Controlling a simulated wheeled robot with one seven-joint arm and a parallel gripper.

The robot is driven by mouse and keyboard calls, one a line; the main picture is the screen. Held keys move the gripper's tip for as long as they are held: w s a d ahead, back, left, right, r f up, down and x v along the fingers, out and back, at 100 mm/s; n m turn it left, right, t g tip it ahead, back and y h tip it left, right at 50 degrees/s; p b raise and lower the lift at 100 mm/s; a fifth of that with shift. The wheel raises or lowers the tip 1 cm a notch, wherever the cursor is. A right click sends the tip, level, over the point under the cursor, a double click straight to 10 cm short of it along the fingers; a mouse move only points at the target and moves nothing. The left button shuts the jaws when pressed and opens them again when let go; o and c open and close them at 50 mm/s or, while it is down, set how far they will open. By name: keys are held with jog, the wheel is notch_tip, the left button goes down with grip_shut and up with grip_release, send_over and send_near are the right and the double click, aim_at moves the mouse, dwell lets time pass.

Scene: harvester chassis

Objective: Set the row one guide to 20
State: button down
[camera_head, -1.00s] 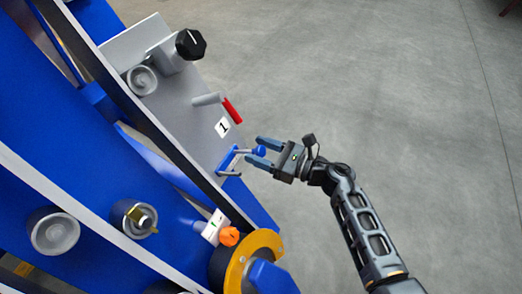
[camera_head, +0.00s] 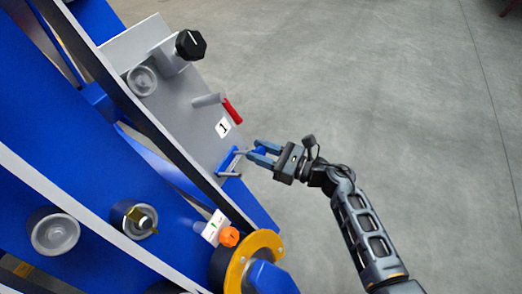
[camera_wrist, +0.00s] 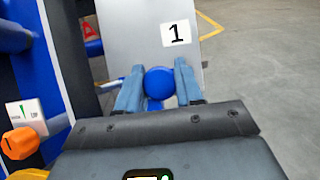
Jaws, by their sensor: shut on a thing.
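The blue row one guide (camera_head: 228,165) sits on the grey panel (camera_head: 185,105), below a white plate marked 1 (camera_head: 222,127). That plate also shows in the wrist view (camera_wrist: 176,33). The guide's round blue knob (camera_wrist: 159,82) lies between my two fingers in the wrist view. My gripper (camera_head: 256,153) is shut on this knob, reaching in from the right. In the head view the fingers mostly hide the knob. No scale number for the guide is readable.
A black dial (camera_head: 190,44) and a red-tipped lever (camera_head: 232,110) stand higher on the panel. An orange knob (camera_head: 228,237) and a yellow ring (camera_head: 240,262) are below the guide. The floor to the right (camera_head: 420,100) is clear.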

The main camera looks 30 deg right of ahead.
jog(key=shift+s+a, duration=0.55)
jog(key=shift+a, duration=0.15)
jog(key=c, duration=0.8)
grip_release()
jog(key=p+v, duration=0.1)
jog(key=v, duration=0.6)
jog(key=shift+s+d+p, duration=0.25)
jog(key=shift+s+p, duration=0.05)
